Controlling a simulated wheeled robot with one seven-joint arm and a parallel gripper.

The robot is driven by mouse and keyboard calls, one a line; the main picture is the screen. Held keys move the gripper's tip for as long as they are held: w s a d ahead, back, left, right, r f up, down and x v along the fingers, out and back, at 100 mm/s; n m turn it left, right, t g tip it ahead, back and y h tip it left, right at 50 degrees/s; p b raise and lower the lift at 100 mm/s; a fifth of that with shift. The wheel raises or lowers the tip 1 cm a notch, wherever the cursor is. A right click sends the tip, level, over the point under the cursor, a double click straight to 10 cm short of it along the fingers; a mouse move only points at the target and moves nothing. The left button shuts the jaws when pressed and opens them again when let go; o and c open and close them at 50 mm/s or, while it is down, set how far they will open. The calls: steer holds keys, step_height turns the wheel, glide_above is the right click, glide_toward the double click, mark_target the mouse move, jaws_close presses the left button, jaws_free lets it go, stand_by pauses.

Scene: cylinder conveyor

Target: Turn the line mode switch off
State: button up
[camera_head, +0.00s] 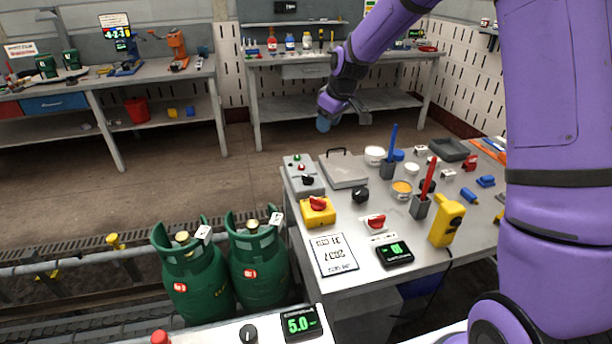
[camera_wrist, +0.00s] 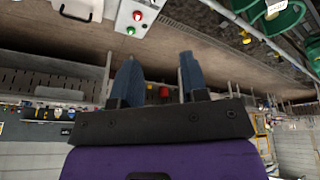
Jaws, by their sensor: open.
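Several rotary switches stand on the grey table; I cannot read which one is the line mode switch. A yellow box with a red knob (camera_head: 318,210) is at the table's left side. A white-based red knob (camera_head: 376,222) is nearer the front. A grey control box (camera_head: 304,176) carries green and red buttons and a black knob; it also shows at the top of the wrist view (camera_wrist: 138,16). My gripper (camera_head: 325,115) is above the table's far left edge, apart from all switches. In the wrist view its two blue fingers (camera_wrist: 160,78) are spread and empty.
Two green gas cylinders (camera_head: 258,268) stand left of the table (camera_head: 350,290). The floor (camera_head: 200,190) beyond is clear.

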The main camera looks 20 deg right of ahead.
steer(key=n+y, duration=0.1)
glide_toward(306, 176)
steer(key=x, duration=0.9)
steer(key=shift+w+f, duration=0.25)
steer(key=shift+w, duration=0.05)
jaws_close()
